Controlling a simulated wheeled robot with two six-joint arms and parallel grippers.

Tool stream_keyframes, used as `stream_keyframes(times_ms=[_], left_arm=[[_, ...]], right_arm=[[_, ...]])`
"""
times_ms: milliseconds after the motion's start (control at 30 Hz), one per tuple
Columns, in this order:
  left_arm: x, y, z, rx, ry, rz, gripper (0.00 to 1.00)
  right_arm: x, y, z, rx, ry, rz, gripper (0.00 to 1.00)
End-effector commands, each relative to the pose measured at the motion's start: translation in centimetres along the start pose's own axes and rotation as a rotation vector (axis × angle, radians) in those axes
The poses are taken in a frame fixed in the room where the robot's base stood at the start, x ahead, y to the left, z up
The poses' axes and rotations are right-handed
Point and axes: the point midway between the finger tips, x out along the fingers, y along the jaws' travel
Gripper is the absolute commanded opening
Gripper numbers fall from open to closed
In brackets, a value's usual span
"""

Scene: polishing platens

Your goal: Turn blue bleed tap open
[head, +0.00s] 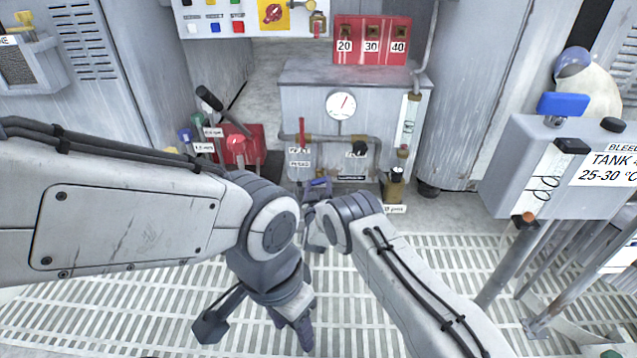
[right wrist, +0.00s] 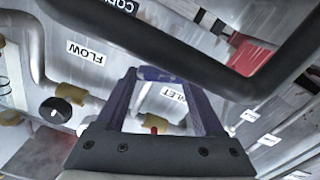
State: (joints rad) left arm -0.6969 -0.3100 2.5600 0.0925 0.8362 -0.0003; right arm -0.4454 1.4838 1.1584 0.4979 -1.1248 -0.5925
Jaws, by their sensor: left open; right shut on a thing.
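A blue handle (head: 318,184), which looks like the bleed tap, sits low at the foot of the grey tank unit. It shows in the right wrist view (right wrist: 165,74) as a blue bar across the far ends of my fingers. My right gripper (head: 314,196) reaches it from the near side and is shut on it. My arm and wrist hide part of the tap in the head view, and its handle angle is hard to tell. My left gripper (head: 258,328) is open and empty, pointing down over the grated floor.
The tank unit (head: 310,104) carries a gauge (head: 341,105) and pipes. A red box (head: 243,143) with levers stands to the left. A grey box marked tank (head: 520,150), with a blue part (head: 563,104) on top, stands at right. The grating (head: 150,320) is clear.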

Motion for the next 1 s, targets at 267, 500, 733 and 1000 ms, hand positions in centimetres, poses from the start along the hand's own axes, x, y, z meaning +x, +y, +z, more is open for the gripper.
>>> stream_keyframes(times_ms=[267, 500, 733, 1000], left_arm=[[-0.54, 0.04, -0.03, 0.0, 0.0, 0.0, 0.52], [-0.67, 0.05, -0.03, 0.0, 0.0, 0.0, 0.52], [-0.68, 0.05, -0.04, 0.0, 0.0, 0.0, 0.52], [-0.68, 0.05, -0.04, 0.0, 0.0, 0.0, 0.52]], right_arm=[[-0.1, -0.14, 0.1, -0.168, -0.003, -0.002, 0.14], [-0.11, -0.19, 0.18, -0.244, -0.003, -0.002, 0.14], [-0.13, -0.21, 0.22, -0.262, -0.004, -0.002, 0.14], [-0.14, -0.21, 0.25, -0.261, -0.004, -0.002, 0.74]])
